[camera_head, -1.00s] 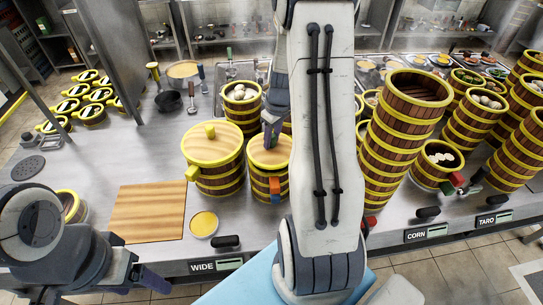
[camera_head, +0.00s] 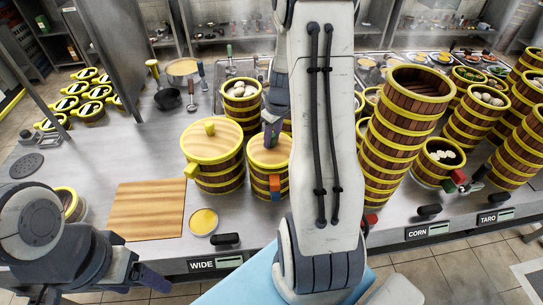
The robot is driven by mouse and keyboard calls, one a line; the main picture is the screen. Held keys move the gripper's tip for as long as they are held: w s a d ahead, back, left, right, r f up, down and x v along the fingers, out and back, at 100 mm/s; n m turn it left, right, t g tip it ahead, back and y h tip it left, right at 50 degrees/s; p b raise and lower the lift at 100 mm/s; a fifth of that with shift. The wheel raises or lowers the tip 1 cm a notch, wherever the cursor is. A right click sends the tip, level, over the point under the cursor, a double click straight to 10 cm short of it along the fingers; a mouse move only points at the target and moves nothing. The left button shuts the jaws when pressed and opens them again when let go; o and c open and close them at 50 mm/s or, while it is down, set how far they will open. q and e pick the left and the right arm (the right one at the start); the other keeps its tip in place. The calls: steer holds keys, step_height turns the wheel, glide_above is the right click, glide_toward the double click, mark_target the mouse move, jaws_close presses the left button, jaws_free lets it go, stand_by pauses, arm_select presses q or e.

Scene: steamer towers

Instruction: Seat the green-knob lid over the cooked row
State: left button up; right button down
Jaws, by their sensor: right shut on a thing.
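My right gripper (camera_head: 271,136) is shut on the knob of a round wooden lid with a yellow rim (camera_head: 268,153), left of my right arm. A hint of green shows between the fingers; most of the knob is hidden. The lid is on or just over a narrow steamer tower (camera_head: 262,182) with orange and blue tabs on its front; I cannot tell whether it is fully seated. My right arm hides the tower's right side. My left gripper (camera_head: 152,281) is low at the left, away from the towers; its finger gap does not show clearly.
A wide lidded steamer (camera_head: 216,178) stands close on the left, with an open steamer of white buns (camera_head: 241,106) behind. Tall open towers (camera_head: 403,125) crowd the right. A wooden board (camera_head: 146,211) and small yellow dish (camera_head: 203,222) lie front left.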

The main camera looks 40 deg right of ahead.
mark_target(276, 148)
steer(key=shift+f+b, duration=0.5)
steer(key=shift+f, duration=0.2)
steer(key=shift+c, duration=2.2)
jaws_free()
step_height(276, 148, up, 10)
steer(key=s+b, duration=0.1)
steer(key=b, duration=0.1)
steer(key=shift+s+r, duration=0.2)
steer(key=shift+s, duration=0.1)
steer(key=shift+d, duration=0.1)
